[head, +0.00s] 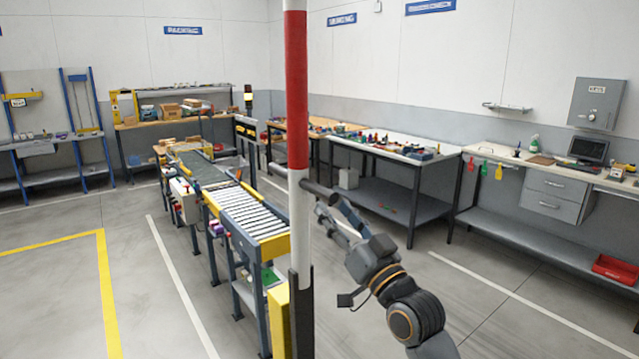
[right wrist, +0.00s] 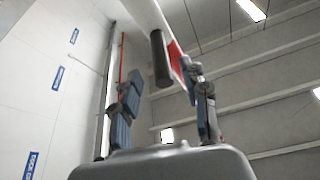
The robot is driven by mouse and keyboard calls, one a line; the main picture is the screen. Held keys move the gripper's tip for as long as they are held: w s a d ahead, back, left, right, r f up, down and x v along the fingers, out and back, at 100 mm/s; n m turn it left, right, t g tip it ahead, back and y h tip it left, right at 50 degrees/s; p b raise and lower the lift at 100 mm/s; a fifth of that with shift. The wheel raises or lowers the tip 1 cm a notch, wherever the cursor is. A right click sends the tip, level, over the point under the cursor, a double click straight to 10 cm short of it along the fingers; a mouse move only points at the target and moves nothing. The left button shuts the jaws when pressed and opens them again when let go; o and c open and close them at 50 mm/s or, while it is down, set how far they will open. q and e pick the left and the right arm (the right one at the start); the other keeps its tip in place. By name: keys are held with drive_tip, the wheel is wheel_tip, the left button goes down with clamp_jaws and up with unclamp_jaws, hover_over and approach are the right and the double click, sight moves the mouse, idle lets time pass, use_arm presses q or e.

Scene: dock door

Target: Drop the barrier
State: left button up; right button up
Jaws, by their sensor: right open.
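The barrier (head: 297,90) is a red and white striped pole that stands upright in the head view. It also shows in the right wrist view (right wrist: 148,15), running across the top. A short dark handle (head: 319,188) sticks out from its side to the right; in the right wrist view the handle (right wrist: 160,58) lies ahead, between the finger lines. My right gripper (head: 333,212) is open and empty, just below and right of the handle. Its two fingers stand apart in the right wrist view (right wrist: 163,88); contact with the handle cannot be told. My left gripper is out of view.
A roller conveyor (head: 250,212) with yellow ends stands left behind the pole. A yellow post (head: 279,322) is beside the pole's dark lower part. Workbenches (head: 395,148) line the back and right walls. The floor at left and right front is clear.

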sight(319, 191)
drive_tip(key=p+x, duration=0.1)
drive_tip(key=x, duration=0.5)
drive_tip(key=shift+r+p, duration=0.1)
drive_tip(key=shift+p, duration=0.3)
drive_tip(key=shift+w+a, duration=0.25)
drive_tip(key=shift+w, duration=0.15)
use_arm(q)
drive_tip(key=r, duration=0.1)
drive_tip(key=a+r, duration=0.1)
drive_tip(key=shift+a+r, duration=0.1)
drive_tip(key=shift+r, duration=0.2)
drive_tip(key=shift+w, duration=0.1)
use_arm(e)
clamp_jaws()
